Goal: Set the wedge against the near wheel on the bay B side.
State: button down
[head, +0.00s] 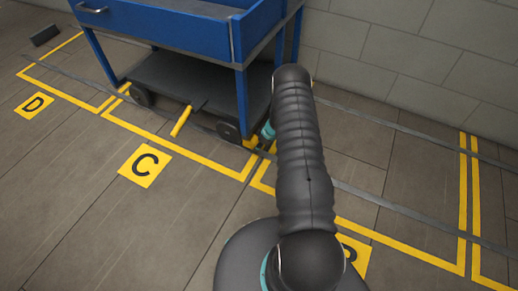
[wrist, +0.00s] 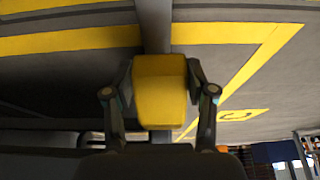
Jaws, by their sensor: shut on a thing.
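A blue cart (head: 180,28) stands on small dark wheels over bay C. Its near wheel on the bay B side (head: 229,131) is at the right front corner. The yellow wedge (head: 251,142) is low beside this wheel, on its right; I cannot tell whether they touch. In the wrist view the wedge (wrist: 160,85) sits between the two fingers of my gripper (wrist: 160,98), which is shut on it. In the head view my arm hides most of the gripper; only a teal part shows beside the wedge.
A yellow bar (head: 181,121) sticks out under the cart's front. The other front wheel (head: 141,95) is to the left. The bay B plate (head: 355,256) is partly behind my arm. Bay B's floor looks clear. A dark block (head: 44,35) lies far left; a grey wall (head: 420,50) stands behind.

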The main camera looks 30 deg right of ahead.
jog(key=shift+w+f, duration=0.2)
jog(key=shift+w, duration=0.05)
jog(key=shift+d+f, duration=0.1)
jog(key=shift+f, duration=1.8)
jog(key=shift+f, duration=0.1)
jog(key=shift+c, duration=1.8)
grip_release()
jog(key=v, duration=1.2)
